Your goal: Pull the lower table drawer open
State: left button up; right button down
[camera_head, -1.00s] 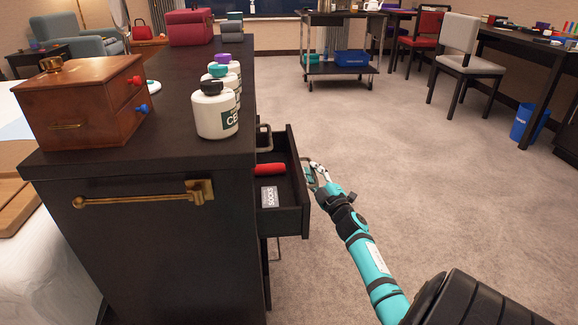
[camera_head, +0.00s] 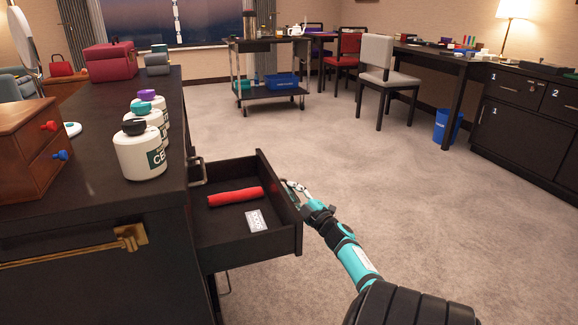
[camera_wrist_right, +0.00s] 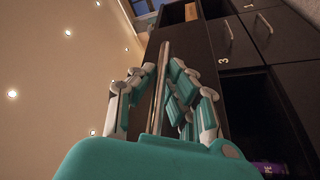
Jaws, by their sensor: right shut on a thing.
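A black drawer (camera_head: 285,236) stands pulled out from the right side of the dark cabinet table (camera_head: 90,230). Inside it lie a red rolled item (camera_head: 235,196) and a small card labelled "SOCKS" (camera_head: 256,221). My right gripper (camera_head: 296,190) is at the outer front of this drawer, small and partly hidden by the drawer front. In the right wrist view, its teal and white fingers (camera_wrist_right: 165,95) close around a thin metal bar handle (camera_wrist_right: 162,75). I cannot tell from the views whether this is the lower drawer. My left gripper is not in view.
White bottles (camera_head: 138,150) and a wooden box (camera_head: 30,145) stand on the tabletop. Another handle (camera_head: 197,170) shows on the cabinet side beside the open drawer. Carpeted floor (camera_head: 370,190) to the right is clear. A trolley (camera_head: 270,92) and chairs stand farther back.

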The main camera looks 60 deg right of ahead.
jog(key=shift+f, duration=0.1)
jog(key=c, duration=1.4)
grip_release()
jog(key=v, duration=1.2)
